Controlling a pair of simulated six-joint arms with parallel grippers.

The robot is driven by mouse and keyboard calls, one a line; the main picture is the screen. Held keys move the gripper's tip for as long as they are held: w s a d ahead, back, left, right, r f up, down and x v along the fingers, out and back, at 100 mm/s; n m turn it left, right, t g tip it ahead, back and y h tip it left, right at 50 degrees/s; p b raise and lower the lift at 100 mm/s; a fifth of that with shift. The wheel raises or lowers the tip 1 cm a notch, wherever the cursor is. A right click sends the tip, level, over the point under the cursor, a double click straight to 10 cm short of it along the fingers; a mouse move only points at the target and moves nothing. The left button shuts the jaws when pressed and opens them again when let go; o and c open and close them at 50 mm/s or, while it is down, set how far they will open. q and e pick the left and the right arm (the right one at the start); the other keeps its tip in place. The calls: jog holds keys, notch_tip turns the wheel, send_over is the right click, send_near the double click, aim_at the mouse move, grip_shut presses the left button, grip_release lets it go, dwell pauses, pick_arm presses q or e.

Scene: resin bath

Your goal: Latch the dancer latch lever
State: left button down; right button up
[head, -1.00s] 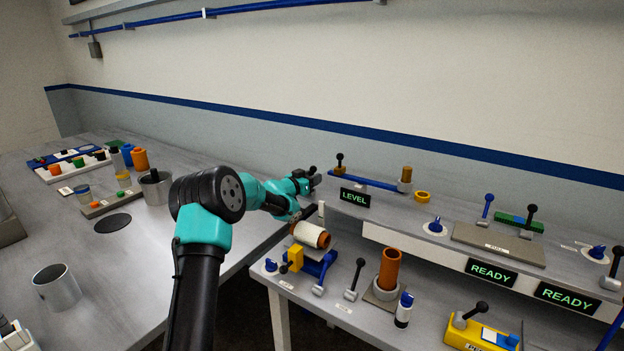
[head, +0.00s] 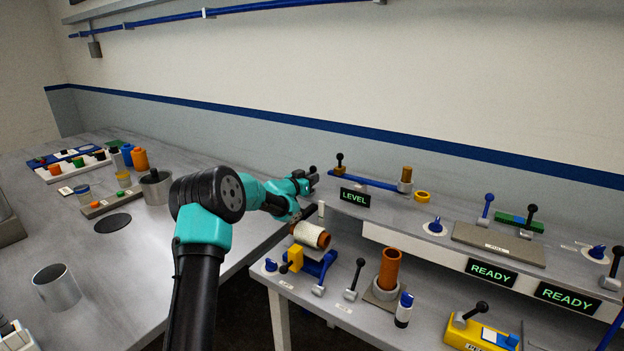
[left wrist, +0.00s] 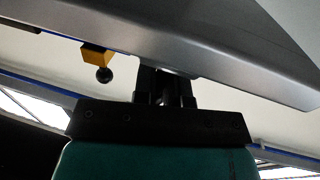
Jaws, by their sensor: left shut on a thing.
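My left arm reaches over the gap to the raised shelf, and its gripper (head: 314,180) is at the shelf's left end. A small black ball knob (head: 312,169) stands at its tips; it looks like the top of the dancer latch lever. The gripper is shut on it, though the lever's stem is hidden. In the left wrist view the gripper's dark fingers (left wrist: 165,88) are close together against a grey slab's edge (left wrist: 200,55), and what is between them is not clear. My right gripper is not in view.
A blue bar (head: 375,182) with a brown block and black-knobbed lever (head: 340,162) lies just right of my gripper. The LEVEL sign (head: 354,197) is at the shelf edge.

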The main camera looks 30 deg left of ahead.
pick_arm(q)
jog(key=shift+r, duration=0.2)
jog(key=shift+s+a+r+m+t+h, duration=0.1)
jog(key=shift+s+m+t+h, duration=0.15)
jog(key=shift+t, duration=0.45)
jog(key=shift+s+r+m+t+h, duration=0.15)
jog(key=shift+s+t, duration=0.2)
jog(key=shift+t, duration=0.35)
jog(key=c, duration=1.2)
grip_release()
jog(key=shift+f, duration=0.1)
jog(key=shift+o, duration=0.2)
jog(key=shift+f, duration=0.1)
jog(key=shift+s+a+f, duration=0.15)
jog(key=shift+s+f, duration=0.05)
jog(key=shift+s, duration=0.3)
jog(key=v, duration=1.6)
jog(key=shift+s+r, duration=0.2)
jog(key=shift+s, duration=0.05)
jog(key=shift+c, duration=0.2)
